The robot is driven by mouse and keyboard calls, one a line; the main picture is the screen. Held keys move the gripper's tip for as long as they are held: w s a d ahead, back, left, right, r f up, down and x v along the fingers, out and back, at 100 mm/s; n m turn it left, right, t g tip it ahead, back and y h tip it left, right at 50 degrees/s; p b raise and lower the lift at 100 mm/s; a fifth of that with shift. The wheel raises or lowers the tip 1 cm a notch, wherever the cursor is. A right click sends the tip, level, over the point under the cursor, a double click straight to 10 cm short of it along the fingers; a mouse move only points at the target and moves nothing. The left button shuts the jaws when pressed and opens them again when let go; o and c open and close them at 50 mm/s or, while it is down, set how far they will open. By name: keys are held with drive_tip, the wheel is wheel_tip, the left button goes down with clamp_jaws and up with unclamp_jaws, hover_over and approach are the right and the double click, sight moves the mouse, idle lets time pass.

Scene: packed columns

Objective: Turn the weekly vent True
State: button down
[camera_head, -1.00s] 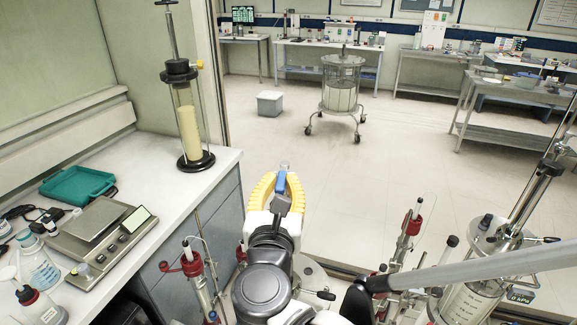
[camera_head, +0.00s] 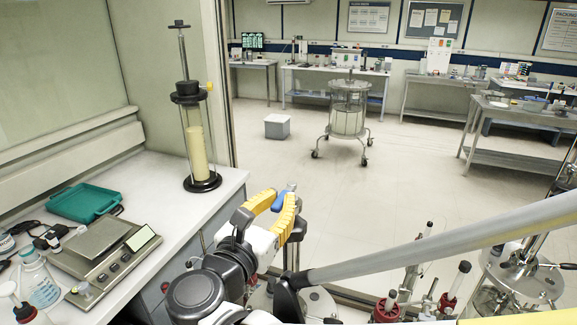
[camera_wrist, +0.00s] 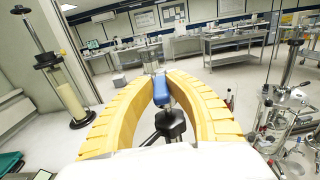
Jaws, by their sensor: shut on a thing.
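My gripper (camera_head: 284,200), with yellow ribbed fingers, is shut on a blue lever (camera_head: 280,203). In the wrist view the blue lever (camera_wrist: 161,91) sits between the two fingertips, and a black knob-like part (camera_wrist: 170,124) shows just below it between the fingers. No label on the lever can be read, so I cannot tell from markings that it is the weekly vent. The fingers hide much of the lever and how it joins what is below.
A glass column with cream filling (camera_head: 197,145) stands on the left bench beside a balance (camera_head: 103,252) and a teal tray (camera_head: 84,202). Columns with red fittings (camera_head: 450,302) and a steel column (camera_head: 520,275) stand at right.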

drive_tip(key=c, duration=1.3)
unclamp_jaws()
drive_tip(key=shift+w, duration=0.15)
drive_tip(key=shift+c, duration=0.2)
drive_tip(key=v, duration=1.2)
